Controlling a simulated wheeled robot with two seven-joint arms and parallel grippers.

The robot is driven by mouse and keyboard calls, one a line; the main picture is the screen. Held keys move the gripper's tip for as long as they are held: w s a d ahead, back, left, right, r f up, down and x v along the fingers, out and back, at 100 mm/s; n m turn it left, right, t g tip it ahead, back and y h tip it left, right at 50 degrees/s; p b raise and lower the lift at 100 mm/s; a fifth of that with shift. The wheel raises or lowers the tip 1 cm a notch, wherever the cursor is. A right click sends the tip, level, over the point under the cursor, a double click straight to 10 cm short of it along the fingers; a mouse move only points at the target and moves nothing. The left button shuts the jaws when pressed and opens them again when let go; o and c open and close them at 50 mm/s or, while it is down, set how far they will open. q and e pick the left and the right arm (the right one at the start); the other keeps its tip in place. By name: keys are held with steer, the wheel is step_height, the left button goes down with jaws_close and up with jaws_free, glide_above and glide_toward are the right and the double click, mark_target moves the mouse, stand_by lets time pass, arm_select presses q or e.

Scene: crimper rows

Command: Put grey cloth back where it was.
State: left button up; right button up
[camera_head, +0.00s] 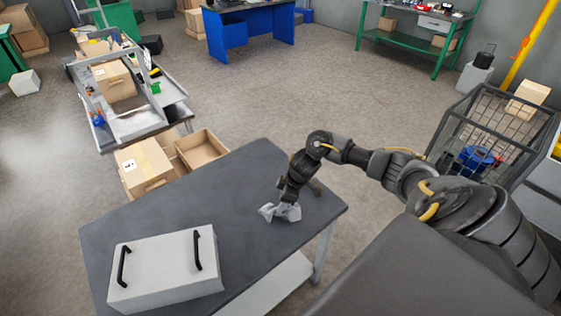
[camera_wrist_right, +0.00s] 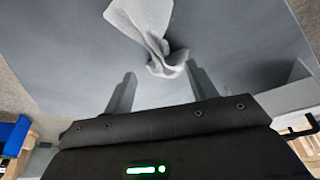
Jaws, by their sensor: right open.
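The grey cloth (camera_head: 281,212) lies crumpled on the dark grey table (camera_head: 180,205), near its right end. In the right wrist view the cloth (camera_wrist_right: 150,32) shows as a pale, bunched piece, with its lower end near the space between my fingertips. My right gripper (camera_head: 294,196) points down over the cloth. In the right wrist view my right gripper (camera_wrist_right: 160,75) has its two fingers spread apart, with neither finger clearly touching the cloth. My left gripper is not in view.
A white box with two black handles (camera_head: 165,268) sits at the table's front left. Cardboard boxes (camera_head: 143,166) stand beyond the table's far left edge. A wire cage cart (camera_head: 497,132) stands at the right. The table's middle is clear.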

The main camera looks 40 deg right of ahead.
steer(key=b+v, duration=0.1)
steer(key=v, duration=0.9)
steer(key=shift+r, duration=0.4)
steer(key=shift+s+d, duration=0.1)
